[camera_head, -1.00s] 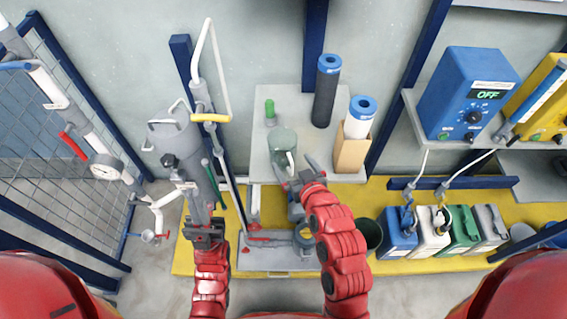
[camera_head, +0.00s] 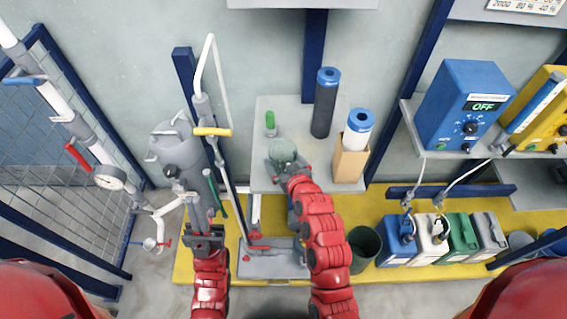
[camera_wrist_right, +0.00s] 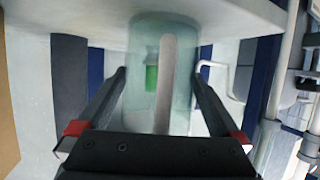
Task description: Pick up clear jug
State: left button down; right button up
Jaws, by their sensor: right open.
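The clear jug (camera_head: 283,149), pale greenish and see-through, stands upright on the grey shelf (camera_head: 262,181) in the head view. In the right wrist view the jug (camera_wrist_right: 141,60) is straight ahead, its pale upright handle (camera_wrist_right: 165,82) towards me. My right gripper (camera_head: 286,166) is right at the jug's near side, its fingertips partly hidden in the head view. In the wrist view the right gripper (camera_wrist_right: 160,76) is open, with one finger on each side of the jug. My left gripper (camera_head: 204,234) is low in front of the grey cylinder; its fingers are unclear.
A small green-topped bottle (camera_head: 270,124) stands behind the jug. A dark cylinder (camera_head: 324,105) and a cardboard box (camera_head: 350,160) with a white, blue-capped cartridge (camera_head: 358,128) stand to its right. A grey cylinder (camera_head: 180,155) and pipework are at left. Several canisters stand low at right.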

jog(key=c, duration=1.1)
jog(key=shift+r, duration=0.1)
jog(key=shift+r+b, duration=0.45)
jog(key=shift+r, duration=0.4)
jog(key=shift+r+b, duration=0.3)
jog(key=shift+r, duration=0.4)
jog(key=s, duration=0.3)
jog(key=s+b, duration=0.1)
jog(key=s, duration=0.1)
jog(key=shift+s+a+r, duration=0.1)
jog(key=shift+s+r, duration=0.1)
jog(key=shift+r, duration=0.05)
jog(key=p, duration=0.7)
send_near(279, 164)
jog(key=s, duration=0.1)
jog(key=s+a+f, duration=0.1)
jog(key=s, duration=0.1)
jog(key=s+a, duration=0.1)
jog(key=shift+s+f, duration=0.25)
jog(key=shift+f, duration=0.05)
